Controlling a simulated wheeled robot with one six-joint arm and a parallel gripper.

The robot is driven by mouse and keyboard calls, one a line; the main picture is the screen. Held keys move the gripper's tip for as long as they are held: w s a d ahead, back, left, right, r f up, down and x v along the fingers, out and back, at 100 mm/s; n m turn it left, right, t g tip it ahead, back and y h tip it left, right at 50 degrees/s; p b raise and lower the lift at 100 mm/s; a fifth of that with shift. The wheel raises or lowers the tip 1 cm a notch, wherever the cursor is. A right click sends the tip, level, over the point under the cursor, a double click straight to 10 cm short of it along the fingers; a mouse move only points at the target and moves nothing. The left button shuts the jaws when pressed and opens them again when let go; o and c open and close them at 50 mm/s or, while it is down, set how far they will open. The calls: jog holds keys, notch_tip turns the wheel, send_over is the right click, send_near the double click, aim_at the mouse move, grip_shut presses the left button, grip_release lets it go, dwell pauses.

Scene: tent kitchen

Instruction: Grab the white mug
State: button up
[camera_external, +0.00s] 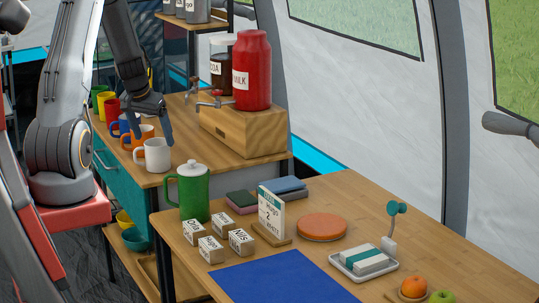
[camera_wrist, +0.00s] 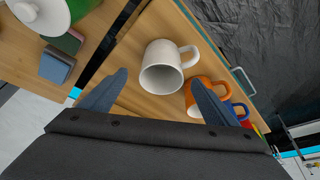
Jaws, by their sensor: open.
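The white mug (camera_external: 156,155) stands upright at the near end of the wooden counter, first in a row of coloured mugs. It also shows in the wrist view (camera_wrist: 160,67), with its handle to the right. My gripper (camera_external: 152,123) is above and just behind it in the external view. Its two blue fingers are spread wide in the wrist view (camera_wrist: 152,88), with nothing between them. The white mug lies ahead of the fingertips, apart from them. An orange mug (camera_wrist: 205,94) sits beside it, close to the right finger.
A blue mug (camera_wrist: 236,112) is beyond the orange one, and red, yellow and green mugs continue the row. A wooden box (camera_external: 244,130) with dispensers stands right of the row. A green pitcher (camera_external: 193,192) stands on the nearer table. A gap separates the two tables.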

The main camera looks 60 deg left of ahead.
aim_at(156, 150)
jog(key=shift+s+p+x, duration=0.2)
jog(key=shift+p+x, duration=0.55)
jog(key=shift+x, duration=2.4)
jog(key=shift+a, duration=0.1)
jog(key=shift+c, duration=0.3)
jog(key=c, duration=1.1)
